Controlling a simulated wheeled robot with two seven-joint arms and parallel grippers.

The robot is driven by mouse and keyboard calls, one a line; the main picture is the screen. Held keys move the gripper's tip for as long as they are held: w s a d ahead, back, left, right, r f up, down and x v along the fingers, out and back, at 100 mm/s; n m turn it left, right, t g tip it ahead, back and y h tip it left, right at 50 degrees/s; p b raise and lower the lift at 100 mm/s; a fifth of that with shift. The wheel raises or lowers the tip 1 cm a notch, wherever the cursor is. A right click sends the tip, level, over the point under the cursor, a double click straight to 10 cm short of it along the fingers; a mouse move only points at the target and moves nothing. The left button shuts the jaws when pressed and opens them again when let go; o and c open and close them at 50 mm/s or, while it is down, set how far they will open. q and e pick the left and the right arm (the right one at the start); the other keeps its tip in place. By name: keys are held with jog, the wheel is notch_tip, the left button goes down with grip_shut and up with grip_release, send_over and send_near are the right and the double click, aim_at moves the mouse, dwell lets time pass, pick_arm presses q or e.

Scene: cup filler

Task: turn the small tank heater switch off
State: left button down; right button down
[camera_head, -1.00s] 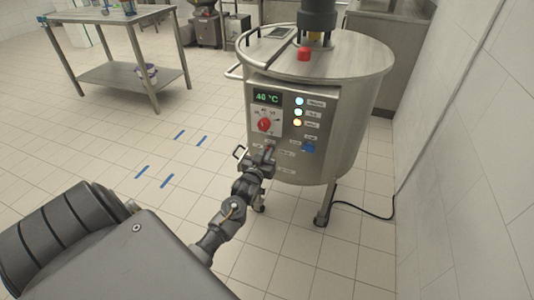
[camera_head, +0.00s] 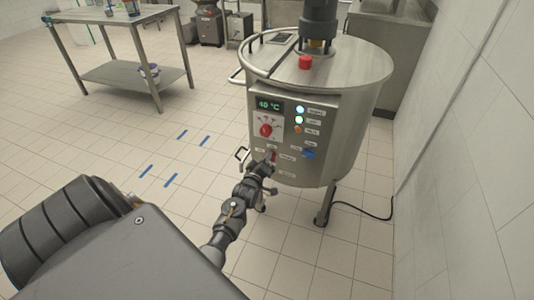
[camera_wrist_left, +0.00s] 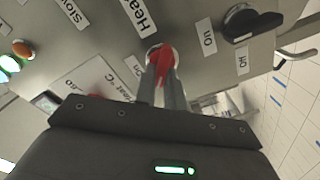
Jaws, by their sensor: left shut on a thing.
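The small tank (camera_head: 340,120) is a steel drum with a control panel on its front. The red heater switch (camera_wrist_left: 162,58) sits between my left gripper's fingers in the left wrist view, close to a "Heater" label. In the head view it is a small red lever (camera_head: 273,155) low on the panel. My left gripper (camera_head: 268,164) is at the panel, shut on this lever; it also shows in the left wrist view (camera_wrist_left: 162,80). The fingers hide part of the lever. The right gripper is not in view.
A red dial (camera_head: 265,130) sits under a green "40 °C" display (camera_head: 270,103). Upper lamps are lit; the lowest lamp (camera_head: 298,129) is dull orange. A black knob (camera_wrist_left: 250,22) stands near the fingers. A steel table (camera_head: 120,50) is far left; a wall (camera_head: 480,130) is right.

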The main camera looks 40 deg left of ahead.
pick_arm(q)
jog(key=shift+f+n+p, duration=0.2)
jog(key=shift+n+p, duration=0.45)
jog(key=shift+n, duration=1.4)
jog(key=shift+f+n+p, duration=0.2)
jog(key=shift+n+p, duration=0.45)
jog(key=shift+n, duration=1.4)
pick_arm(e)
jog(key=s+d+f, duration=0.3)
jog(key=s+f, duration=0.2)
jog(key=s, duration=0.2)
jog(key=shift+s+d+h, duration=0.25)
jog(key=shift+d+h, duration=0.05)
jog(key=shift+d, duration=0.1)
pick_arm(q)
jog(key=c, duration=1.5)
grip_release()
jog(key=shift+a, duration=0.1)
jog(key=shift+s, duration=0.1)
